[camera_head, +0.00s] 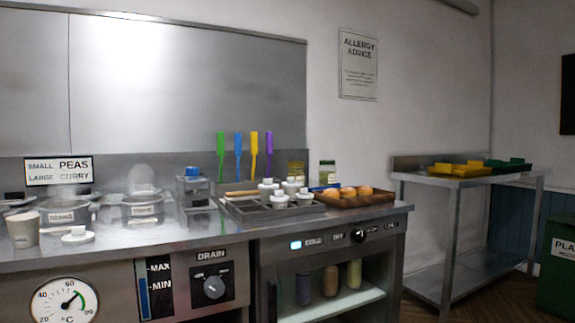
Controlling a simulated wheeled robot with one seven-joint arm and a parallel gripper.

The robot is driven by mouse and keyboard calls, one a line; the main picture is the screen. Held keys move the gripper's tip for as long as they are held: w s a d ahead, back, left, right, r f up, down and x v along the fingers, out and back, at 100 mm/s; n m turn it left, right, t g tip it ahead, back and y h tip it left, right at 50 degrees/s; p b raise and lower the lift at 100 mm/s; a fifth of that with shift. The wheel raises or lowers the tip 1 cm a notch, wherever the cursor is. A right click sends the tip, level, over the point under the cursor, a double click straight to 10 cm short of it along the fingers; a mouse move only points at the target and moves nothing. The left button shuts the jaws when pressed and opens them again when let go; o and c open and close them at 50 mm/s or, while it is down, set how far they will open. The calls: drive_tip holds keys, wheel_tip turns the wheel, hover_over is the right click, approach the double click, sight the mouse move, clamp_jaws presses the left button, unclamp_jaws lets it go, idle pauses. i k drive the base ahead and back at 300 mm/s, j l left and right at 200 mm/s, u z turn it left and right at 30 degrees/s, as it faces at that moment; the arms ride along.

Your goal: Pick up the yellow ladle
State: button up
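The yellow ladle (254,150) hangs or stands upright at the back of the metal range, against the backsplash. Only its yellow handle shows clearly; its lower end is hidden behind the things on the counter. It is in a row with a green handle (220,150) and a blue handle (238,150) to its left and a purple handle (269,150) to its right. My gripper is not in view.
In front of the handles stands a dark tray (235,212) with several white-topped pots. A brown tray (375,198) of round buns lies to its right. Steaming pots (143,208), a blue-capped container (193,188) and a cup (23,232) stand left. A steel table (455,182) is at right.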

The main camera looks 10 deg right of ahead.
sight(253, 135)
drive_tip(key=i+l+u, duration=0.35)
drive_tip(key=i+l, duration=0.75)
drive_tip(key=l, duration=0.1)
